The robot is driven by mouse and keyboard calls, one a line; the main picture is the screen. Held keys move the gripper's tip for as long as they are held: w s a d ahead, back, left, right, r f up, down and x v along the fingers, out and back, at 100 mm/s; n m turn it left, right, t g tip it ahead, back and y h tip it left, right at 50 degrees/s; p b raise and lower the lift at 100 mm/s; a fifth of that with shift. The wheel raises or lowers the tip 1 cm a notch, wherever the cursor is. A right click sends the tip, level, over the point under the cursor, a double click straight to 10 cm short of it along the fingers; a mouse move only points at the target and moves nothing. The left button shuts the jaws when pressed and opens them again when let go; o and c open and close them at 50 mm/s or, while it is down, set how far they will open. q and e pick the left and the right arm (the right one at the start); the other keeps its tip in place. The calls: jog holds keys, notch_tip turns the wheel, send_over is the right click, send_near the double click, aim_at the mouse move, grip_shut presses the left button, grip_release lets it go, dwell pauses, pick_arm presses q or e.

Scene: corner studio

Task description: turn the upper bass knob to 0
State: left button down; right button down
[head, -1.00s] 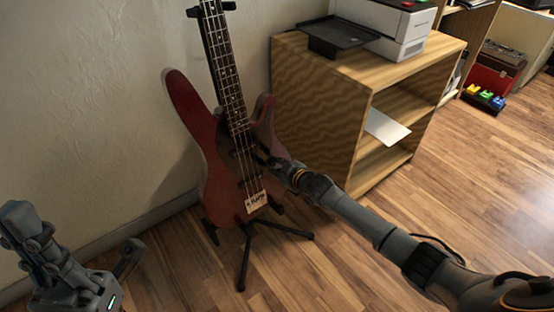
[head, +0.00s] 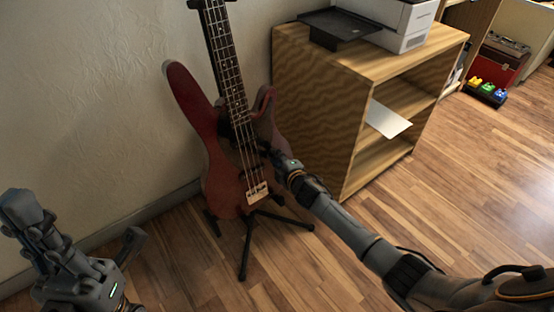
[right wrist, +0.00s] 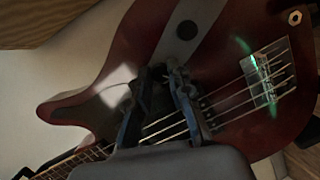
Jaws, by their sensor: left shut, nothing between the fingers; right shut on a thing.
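A dark red bass (head: 218,160) stands upright on a black floor stand, leaning near the wall. It fills much of the right wrist view (right wrist: 110,75), where its strings and bridge show. My right gripper (head: 266,149) is at the right part of the bass body, beside the strings. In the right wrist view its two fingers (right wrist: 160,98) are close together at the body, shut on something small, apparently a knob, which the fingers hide. A dark round knob (right wrist: 187,30) shows apart from them on a grey strip. My left gripper (head: 20,208) is shut and empty, away from the bass.
A wooden shelf unit (head: 310,115) stands close to the right of the bass, with a printer (head: 405,22) on top. The stand's legs (head: 245,250) spread over the floor. A red case (head: 500,60) and colored pedals are far right. The front floor is clear.

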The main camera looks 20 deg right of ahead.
jog(key=shift+s+f+n, duration=0.1)
jog(key=shift+n, duration=0.2)
dwell(0.4)
jog(key=c, duration=1.2)
grip_release()
jog(key=v, duration=1.2)
jog(key=shift+a, duration=0.1)
jog(key=shift+f, duration=0.1)
